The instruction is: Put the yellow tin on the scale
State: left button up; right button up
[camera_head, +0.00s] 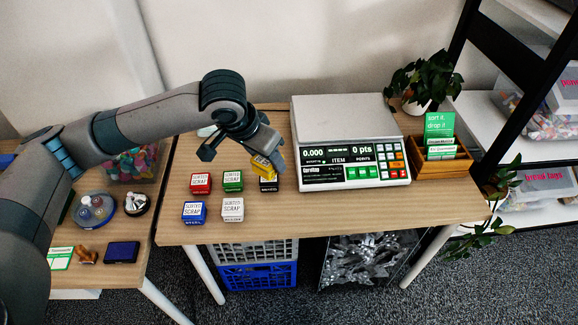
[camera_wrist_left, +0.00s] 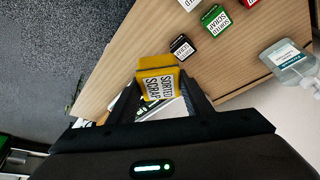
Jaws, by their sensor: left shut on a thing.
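The yellow tin (camera_head: 263,165) is between the fingers of my left gripper (camera_head: 268,165), above the table beside the scale. In the left wrist view the yellow tin (camera_wrist_left: 158,84) shows its "SORTED SCRAP" label between the fingertips of my left gripper (camera_wrist_left: 160,90). The gripper is shut on it. The scale (camera_head: 345,103) has a bare grey plate at the back and a lit panel in front reading 0.000 and 0 pts. It stands just right of my left gripper. My right gripper is not in view.
A black tin (camera_head: 268,185) stands just below the held tin. Red (camera_head: 201,183), green (camera_head: 233,181), blue (camera_head: 194,212) and white (camera_head: 232,209) tins stand left of it. A wooden card box (camera_head: 440,163) and a plant (camera_head: 425,78) are right of the scale.

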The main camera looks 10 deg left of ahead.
pick_arm(q)
jog(key=s+a+r+n+y, duration=0.1)
jog(key=a+r+n+y, duration=0.1)
jog(key=a+r+n, duration=0.1)
jog(key=shift+s+a+r+n, duration=0.4)
jog(key=shift+a+n, duration=0.45)
jog(key=shift+n, duration=0.15)
